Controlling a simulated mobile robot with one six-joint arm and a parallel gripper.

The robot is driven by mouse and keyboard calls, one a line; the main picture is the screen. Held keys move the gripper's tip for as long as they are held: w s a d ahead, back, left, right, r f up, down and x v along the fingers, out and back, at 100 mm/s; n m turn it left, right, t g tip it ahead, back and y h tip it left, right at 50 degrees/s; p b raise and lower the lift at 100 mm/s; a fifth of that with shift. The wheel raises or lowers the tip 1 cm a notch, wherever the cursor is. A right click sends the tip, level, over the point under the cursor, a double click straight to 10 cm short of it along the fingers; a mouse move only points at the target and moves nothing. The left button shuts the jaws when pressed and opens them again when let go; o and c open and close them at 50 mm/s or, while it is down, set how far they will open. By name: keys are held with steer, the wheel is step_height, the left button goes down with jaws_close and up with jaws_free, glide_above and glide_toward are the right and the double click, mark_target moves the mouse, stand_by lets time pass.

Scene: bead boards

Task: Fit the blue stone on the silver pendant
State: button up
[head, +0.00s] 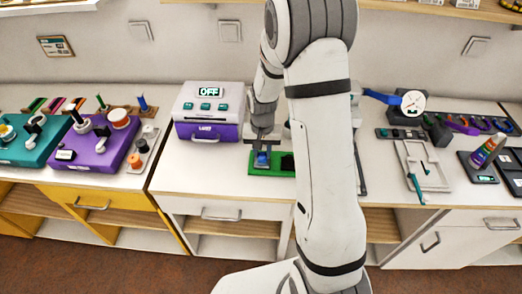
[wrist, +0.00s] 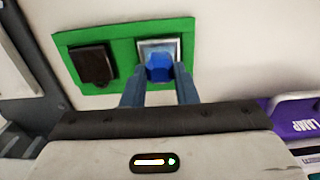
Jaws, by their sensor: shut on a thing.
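The blue stone (wrist: 160,68) is a faceted piece between my two fingers in the wrist view. My gripper (wrist: 160,80) is shut on it. The silver pendant (wrist: 146,44) is a square silver frame on a green board (wrist: 122,38), and the stone covers part of it. I cannot tell whether the stone touches the pendant or is just above it. In the head view my gripper (head: 262,150) points down over the green board (head: 258,170), with the blue stone (head: 262,159) at its tips. The pendant is mostly hidden there.
A dark square piece (wrist: 94,64) sits beside the pendant on the green board. The purple and white lamp box (head: 207,112), reading OFF, stands left of my gripper. Teal (head: 22,152) and purple (head: 92,155) boards stand farther left. Bare white tabletop lies in front of the lamp box.

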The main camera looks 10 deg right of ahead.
steer(key=shift+f+b, duration=0.4)
steer(key=shift+b, duration=0.05)
stand_by(0.7)
stand_by(0.4)
steer(key=o, duration=1)
steer(key=shift+o, duration=0.7)
steer(key=shift+o, duration=1)
steer(key=shift+r, duration=0.1)
steer(key=shift+s+r+p, duration=0.1)
steer(key=shift+r+p, duration=2.05)
steer(key=shift+r, duration=1.3)
